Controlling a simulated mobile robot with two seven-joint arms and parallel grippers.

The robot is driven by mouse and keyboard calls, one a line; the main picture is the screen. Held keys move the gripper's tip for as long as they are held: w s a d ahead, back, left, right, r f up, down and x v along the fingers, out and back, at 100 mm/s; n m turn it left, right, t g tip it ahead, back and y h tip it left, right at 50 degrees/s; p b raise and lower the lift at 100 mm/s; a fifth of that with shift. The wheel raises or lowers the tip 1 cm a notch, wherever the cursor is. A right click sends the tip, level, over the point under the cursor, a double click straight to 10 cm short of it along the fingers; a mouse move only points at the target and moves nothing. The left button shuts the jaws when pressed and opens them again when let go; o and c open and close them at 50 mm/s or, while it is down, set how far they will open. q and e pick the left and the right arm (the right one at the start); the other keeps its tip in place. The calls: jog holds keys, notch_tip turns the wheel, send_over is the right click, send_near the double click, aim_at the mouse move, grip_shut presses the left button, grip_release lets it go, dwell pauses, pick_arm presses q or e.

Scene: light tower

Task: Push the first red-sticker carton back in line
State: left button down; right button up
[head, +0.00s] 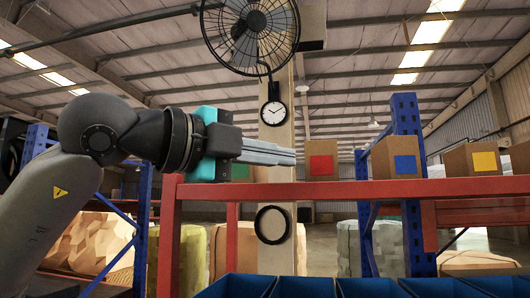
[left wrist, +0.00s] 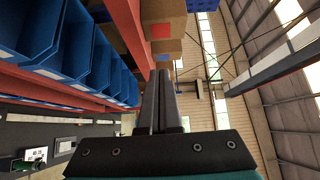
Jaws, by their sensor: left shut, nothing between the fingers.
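A brown carton with a red sticker (head: 321,166) stands on the red shelf beam (head: 350,191), near the middle of the head view. In the left wrist view a brown carton with a red patch (left wrist: 160,31) shows beyond the fingertips. My left gripper (head: 294,157) reaches in from the left with its fingers shut and empty. Its tips are close to the left side of the red-sticker carton; I cannot tell whether they touch. The shut fingers also show in the left wrist view (left wrist: 159,73). My right gripper is not in view.
A green-sticker carton (head: 240,171) is partly hidden behind my left gripper. To the right stand a blue-sticker carton (head: 397,157) and a yellow-sticker carton (head: 473,160). Blue bins (head: 310,287) line up below the shelf. A fan (head: 250,35) and clock (head: 273,113) hang on a post behind.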

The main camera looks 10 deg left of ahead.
aim_at(308, 169)
pick_arm(q)
jog(key=p+x, duration=0.1)
jog(key=x, duration=0.2)
jog(key=p+x, duration=0.2)
jog(key=x, duration=0.1)
jog(key=w+a+p+x, duration=0.1)
jog(key=x, duration=0.2)
jog(key=shift+w+a+r, duration=0.1)
jog(key=shift+w+a+p, duration=0.15)
jog(key=shift+w+p, duration=0.4)
jog(key=shift+w, duration=0.2)
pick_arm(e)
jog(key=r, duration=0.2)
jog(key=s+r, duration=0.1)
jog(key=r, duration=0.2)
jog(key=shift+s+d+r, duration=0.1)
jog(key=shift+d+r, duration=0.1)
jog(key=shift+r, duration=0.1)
pick_arm(q)
jog(key=shift+w+b, duration=0.45)
jog(key=shift+w, duration=1.35)
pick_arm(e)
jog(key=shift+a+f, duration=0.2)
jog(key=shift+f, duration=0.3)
pick_arm(q)
jog(key=shift+a, duration=0.1)
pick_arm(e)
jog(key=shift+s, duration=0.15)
